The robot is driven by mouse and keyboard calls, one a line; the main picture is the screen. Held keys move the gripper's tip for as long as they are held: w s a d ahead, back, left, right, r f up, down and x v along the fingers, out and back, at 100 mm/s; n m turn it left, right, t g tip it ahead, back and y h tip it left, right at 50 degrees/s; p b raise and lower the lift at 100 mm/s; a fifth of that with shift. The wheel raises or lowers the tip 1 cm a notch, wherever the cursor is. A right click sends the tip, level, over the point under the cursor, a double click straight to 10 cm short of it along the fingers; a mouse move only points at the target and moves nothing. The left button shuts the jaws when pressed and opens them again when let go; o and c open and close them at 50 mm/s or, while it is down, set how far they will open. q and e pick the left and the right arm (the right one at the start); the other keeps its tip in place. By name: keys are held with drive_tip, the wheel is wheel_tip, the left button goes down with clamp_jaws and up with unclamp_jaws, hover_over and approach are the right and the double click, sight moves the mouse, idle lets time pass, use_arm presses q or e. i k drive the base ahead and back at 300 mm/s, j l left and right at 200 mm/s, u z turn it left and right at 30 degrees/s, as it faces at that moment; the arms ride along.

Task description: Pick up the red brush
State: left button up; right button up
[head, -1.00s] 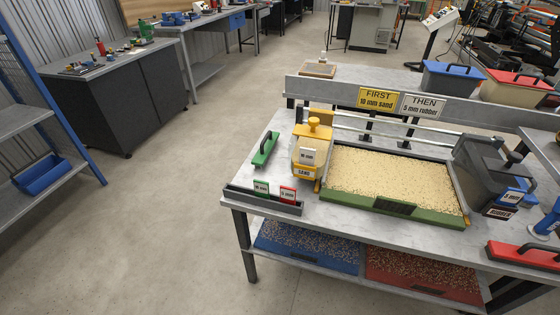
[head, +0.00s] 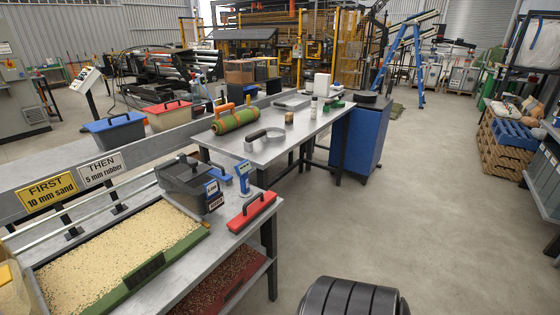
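The red brush (head: 253,212) lies on the near right corner of the grey workbench (head: 228,240) in the head view. It has a long red body and a black handle on top. It stands apart from the blue-and-white handheld device (head: 243,178) just behind it. The dark rubber hopper (head: 190,184) is to its left. Neither of my grippers is in view.
A tray of pale sand (head: 120,262) with a green front edge fills the bench left of the brush. The floor to the right is open.

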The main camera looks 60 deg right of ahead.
sight(250, 214)
drive_tip(key=z, duration=1.8)
